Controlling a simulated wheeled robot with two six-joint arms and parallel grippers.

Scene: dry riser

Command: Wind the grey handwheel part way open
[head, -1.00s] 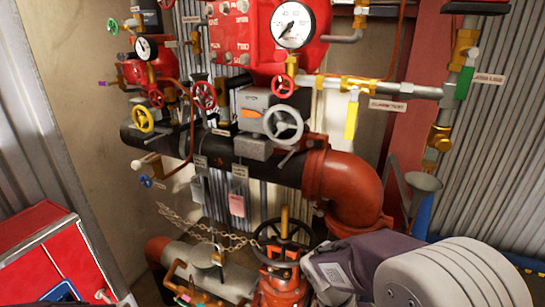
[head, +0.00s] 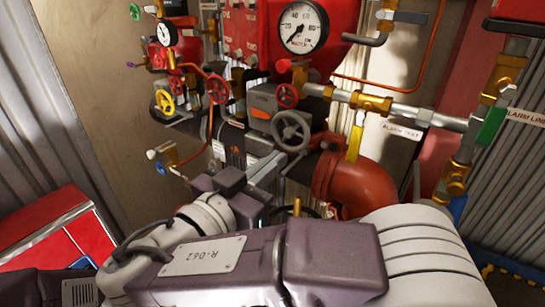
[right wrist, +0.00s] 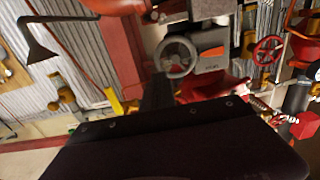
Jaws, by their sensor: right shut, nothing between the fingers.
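The grey handwheel (head: 291,131) is a spoked wheel on the front of a grey gearbox with an orange label, on the dark pipe. In the right wrist view the handwheel (right wrist: 176,56) is upper centre, just beyond the fingertips. My right gripper (head: 278,160) is shut and empty. Its fingers point toward the wheel from just below and left of it in the head view; I cannot tell whether they touch it. In the right wrist view the closed fingers (right wrist: 158,88) show as one dark bar. My left gripper is not in view.
A red handwheel (head: 287,95) is just above the grey one, with a yellow handwheel (head: 165,102) to the left. A yellow lever (head: 354,143) hangs to the right above the red pipe elbow (head: 350,185). My right arm hides the lower pipework.

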